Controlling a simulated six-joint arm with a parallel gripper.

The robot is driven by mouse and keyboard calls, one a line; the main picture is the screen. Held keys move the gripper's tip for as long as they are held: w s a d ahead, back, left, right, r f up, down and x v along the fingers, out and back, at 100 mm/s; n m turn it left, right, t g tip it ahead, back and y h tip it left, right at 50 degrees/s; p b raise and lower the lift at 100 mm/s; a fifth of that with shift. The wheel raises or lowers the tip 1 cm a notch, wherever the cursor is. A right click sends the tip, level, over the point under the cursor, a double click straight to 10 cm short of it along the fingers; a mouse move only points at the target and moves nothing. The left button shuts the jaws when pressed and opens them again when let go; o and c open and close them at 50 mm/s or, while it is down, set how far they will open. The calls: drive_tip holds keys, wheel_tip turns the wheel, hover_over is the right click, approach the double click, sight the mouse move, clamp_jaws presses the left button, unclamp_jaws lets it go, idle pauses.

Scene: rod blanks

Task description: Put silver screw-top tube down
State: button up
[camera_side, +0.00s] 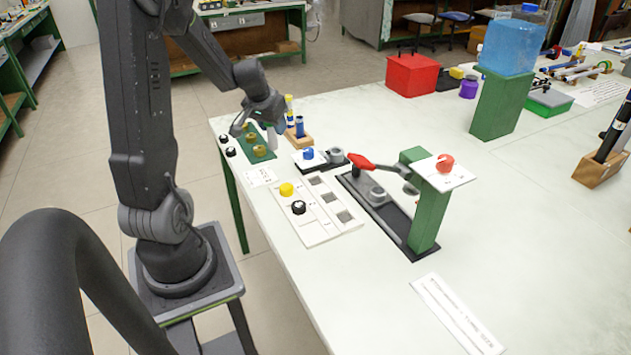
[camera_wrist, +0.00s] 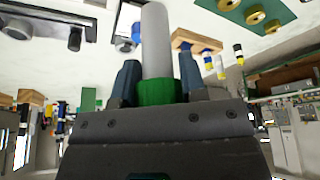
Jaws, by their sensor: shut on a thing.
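The silver screw-top tube (camera_wrist: 156,42) stands out from between the fingers of my gripper (camera_wrist: 160,82) in the wrist view. A green part (camera_wrist: 157,92) sits at its near end, low between the fingers. The fingers are shut on the tube. In the side view my gripper (camera_side: 268,118) is at the far left end of the table, and the tube (camera_side: 271,138) shows as a small grey upright shape below it. It is beside the green plate with brass round pieces (camera_side: 259,151). I cannot tell whether the tube's lower end touches anything.
A wooden block (camera_side: 300,140) holding blue and yellow-topped tubes stands close on the right. Nearer are a blue-topped fixture (camera_side: 308,155), a white panel (camera_side: 325,228) with yellow and black knobs, and a red-handled press (camera_side: 425,200). Free tabletop (camera_side: 520,200) lies to the right.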

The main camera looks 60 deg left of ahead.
drive_tip(key=shift+d+f, duration=0.2)
drive_tip(key=shift+d, duration=0.15)
drive_tip(key=shift+w+d+f, duration=0.9)
drive_tip(key=shift+w+f, duration=0.7)
drive_tip(key=shift+f, duration=0.2)
drive_tip(key=shift+w+d+f, duration=0.95)
drive_tip(key=shift+w+f, duration=0.7)
drive_tip(key=shift+f, duration=0.1)
drive_tip(key=shift+w+d+f, duration=0.9)
drive_tip(key=shift+w+f, duration=0.7)
drive_tip(key=shift+f, duration=0.2)
drive_tip(key=shift+f, duration=0.15)
drive_tip(key=o, duration=1)
drive_tip(key=shift+c, duration=0.2)
